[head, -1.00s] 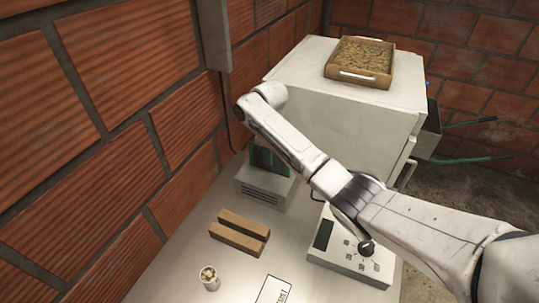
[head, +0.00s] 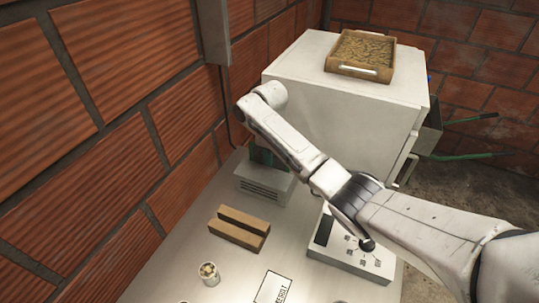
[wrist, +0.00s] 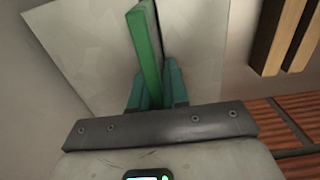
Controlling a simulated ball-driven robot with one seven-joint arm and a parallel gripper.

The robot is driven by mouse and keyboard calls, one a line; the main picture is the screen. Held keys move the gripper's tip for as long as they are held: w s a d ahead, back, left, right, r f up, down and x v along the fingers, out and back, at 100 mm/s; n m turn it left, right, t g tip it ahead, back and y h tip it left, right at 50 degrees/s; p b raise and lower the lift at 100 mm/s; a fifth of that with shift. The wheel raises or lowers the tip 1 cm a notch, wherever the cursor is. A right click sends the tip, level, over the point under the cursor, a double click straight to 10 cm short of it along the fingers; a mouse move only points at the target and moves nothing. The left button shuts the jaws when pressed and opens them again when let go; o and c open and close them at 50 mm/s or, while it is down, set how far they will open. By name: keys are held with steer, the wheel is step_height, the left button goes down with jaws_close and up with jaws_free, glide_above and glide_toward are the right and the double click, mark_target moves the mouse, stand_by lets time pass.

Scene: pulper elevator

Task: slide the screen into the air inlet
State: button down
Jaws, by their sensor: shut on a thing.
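The screen, with a green frame, shows edge-on in the wrist view (wrist: 147,50) between the two teal fingertips. My gripper (wrist: 154,88) is shut on it. The air inlet is the pale grey vented box (head: 263,184) on the table by the brick wall; its pale surface lies close around the screen in the wrist view. In the head view a small green part of the screen (head: 262,156) shows just above the box, below the bent end of my arm. The arm hides the gripper there, and I cannot tell how deep the screen sits in the inlet.
Two wooden bars (head: 239,229) lie in front of the box. A small cup (head: 208,273), a label card (head: 273,288) and a control panel (head: 350,244) are nearby. A large white cabinet (head: 345,100) with a wooden tray (head: 361,55) stands behind. The brick wall is close on the left.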

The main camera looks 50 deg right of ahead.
steer(key=shift+f+b, duration=0.35)
steer(key=shift+f, duration=0.3)
steer(key=c, duration=1.1)
jaws_free()
steer(key=shift+o, duration=0.2)
step_height(320, 180, up, 10)
steer(key=shift+r+p, duration=0.1)
steer(key=shift+p, duration=0.35)
steer(key=shift+r+p, duration=0.35)
steer(key=shift+p, duration=0.05)
